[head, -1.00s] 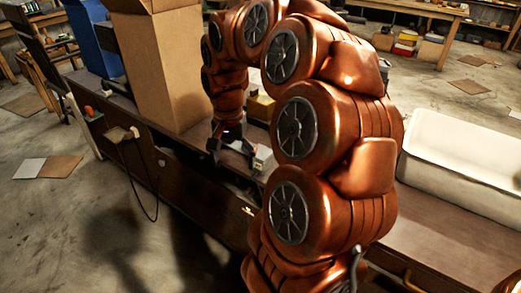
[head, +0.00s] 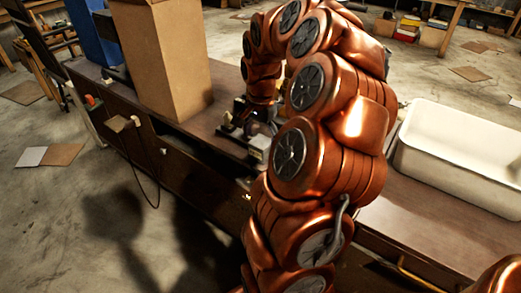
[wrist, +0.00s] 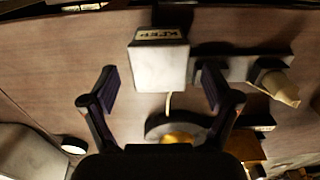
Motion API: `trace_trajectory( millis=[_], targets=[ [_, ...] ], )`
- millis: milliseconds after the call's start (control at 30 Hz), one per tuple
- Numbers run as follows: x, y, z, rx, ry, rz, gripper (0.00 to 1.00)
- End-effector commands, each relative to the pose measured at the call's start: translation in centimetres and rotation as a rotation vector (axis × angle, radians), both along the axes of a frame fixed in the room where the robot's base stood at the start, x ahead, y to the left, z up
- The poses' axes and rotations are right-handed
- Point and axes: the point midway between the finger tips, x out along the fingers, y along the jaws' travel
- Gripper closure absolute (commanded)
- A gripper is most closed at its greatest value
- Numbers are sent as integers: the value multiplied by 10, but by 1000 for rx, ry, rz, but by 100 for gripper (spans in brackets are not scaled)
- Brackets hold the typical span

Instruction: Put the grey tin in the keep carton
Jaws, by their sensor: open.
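My gripper (wrist: 160,95) is open, its dark fingers spread above the brown bench top. A pale block (wrist: 158,65) with a dark lettered label, which seems to read KEEP upside down, lies just beyond the fingertips, between their lines. In the head view my gripper (head: 242,122) is low over the bench, partly hidden by my arm, with the pale block (head: 258,147) close beside it. A dark round thing with an orange-yellow middle (wrist: 175,137) lies nearer my palm. I cannot make out the grey tin with certainty. A tall brown carton (head: 160,65) stands left of my gripper; no keep label shows on it.
A dark strip with a beige plug (wrist: 278,86) lies right of the pale block. A white tub (head: 455,165) stands on the bench at the right. A blue container (head: 92,38) stands behind the carton. Bench top between carton and gripper is partly clear.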

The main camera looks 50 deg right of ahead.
Motion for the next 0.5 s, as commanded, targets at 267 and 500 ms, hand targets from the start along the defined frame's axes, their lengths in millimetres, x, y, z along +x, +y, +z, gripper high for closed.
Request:
trace_trajectory(
  millis=[267, 500],
  targets=[
    [-1, 1, -24, 2, 0, 1, 12],
    [-1, 1, -24, 2, 1, 1, 23]
  ],
)
